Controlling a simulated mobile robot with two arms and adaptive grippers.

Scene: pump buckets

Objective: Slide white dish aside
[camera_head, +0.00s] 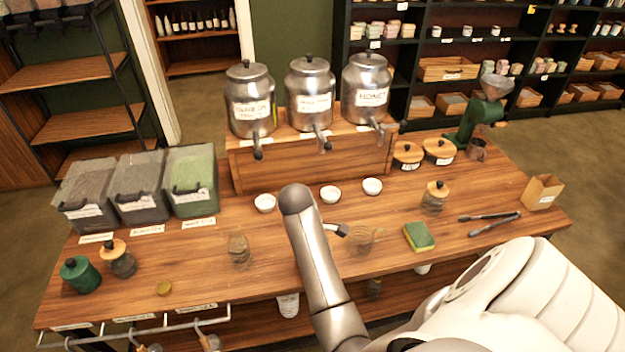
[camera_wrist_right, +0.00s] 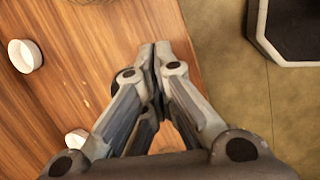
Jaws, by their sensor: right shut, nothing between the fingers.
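Three small white dishes stand in a row on the wooden table in front of the dispenser stand: a left one (camera_head: 265,203), a middle one (camera_head: 331,194) and a right one (camera_head: 372,186). My right arm reaches across the table, and its grey wrist hides part of the space between the left and middle dishes. In the right wrist view my right gripper (camera_wrist_right: 155,52) is shut and empty near a table edge. That view shows one white dish (camera_wrist_right: 25,56) at the upper left and another (camera_wrist_right: 77,138) partly hidden by the gripper; both are apart from the fingertips. My left gripper is not in view.
A wooden stand (camera_head: 310,160) with three metal dispensers is behind the dishes. Grey and green bins (camera_head: 190,180) stand at the left. A sponge (camera_head: 419,237), tongs (camera_head: 490,220) and a lidded jar (camera_head: 434,197) lie or stand to the right.

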